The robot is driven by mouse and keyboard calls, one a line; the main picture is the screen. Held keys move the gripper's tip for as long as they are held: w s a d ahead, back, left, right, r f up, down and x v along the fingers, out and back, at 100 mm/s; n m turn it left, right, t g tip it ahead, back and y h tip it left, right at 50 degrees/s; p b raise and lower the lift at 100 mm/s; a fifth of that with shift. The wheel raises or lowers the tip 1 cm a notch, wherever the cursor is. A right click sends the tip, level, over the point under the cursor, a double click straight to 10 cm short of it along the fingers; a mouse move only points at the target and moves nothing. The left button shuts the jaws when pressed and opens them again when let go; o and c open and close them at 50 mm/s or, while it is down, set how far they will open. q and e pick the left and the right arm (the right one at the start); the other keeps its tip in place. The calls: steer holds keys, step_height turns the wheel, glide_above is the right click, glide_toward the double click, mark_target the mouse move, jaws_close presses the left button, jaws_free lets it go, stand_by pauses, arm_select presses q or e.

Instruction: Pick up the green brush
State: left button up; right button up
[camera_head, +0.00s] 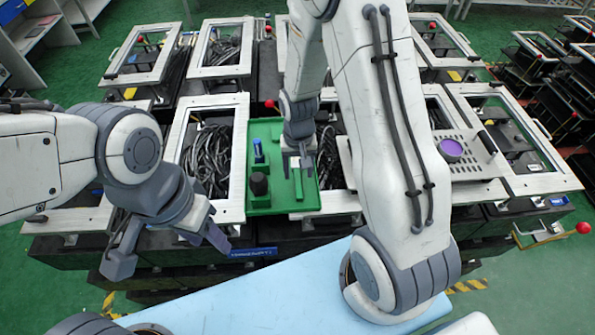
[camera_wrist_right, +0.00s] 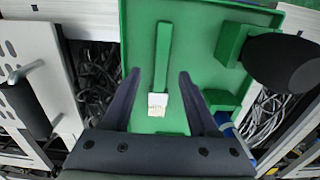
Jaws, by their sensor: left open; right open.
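The green brush (camera_wrist_right: 163,58) lies in a green tray (camera_wrist_right: 205,20). It has a long green handle and a short white end. In the wrist view its handle runs between the fingertips of my right gripper (camera_wrist_right: 160,74), which is open and above the brush, not closed on it. In the head view the right gripper (camera_head: 299,168) hangs over the tray (camera_head: 268,130), and part of the brush handle (camera_head: 298,186) shows below it. My left gripper (camera_head: 170,254) is open and empty at the front left, away from the tray.
A black cylindrical object (camera_head: 259,184) and a blue item (camera_head: 258,150) stand left of the brush in the tray. Framed boxes with dark cables (camera_head: 208,150) surround the tray. A perforated plate with a purple round part (camera_head: 451,150) lies to the right.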

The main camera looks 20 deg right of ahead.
mark_target(297, 176)
steer(key=shift+a+f, duration=0.1)
steer(key=shift+f, duration=1.3)
steer(key=shift+c, duration=0.3)
jaws_close()
steer(key=shift+r, duration=0.1)
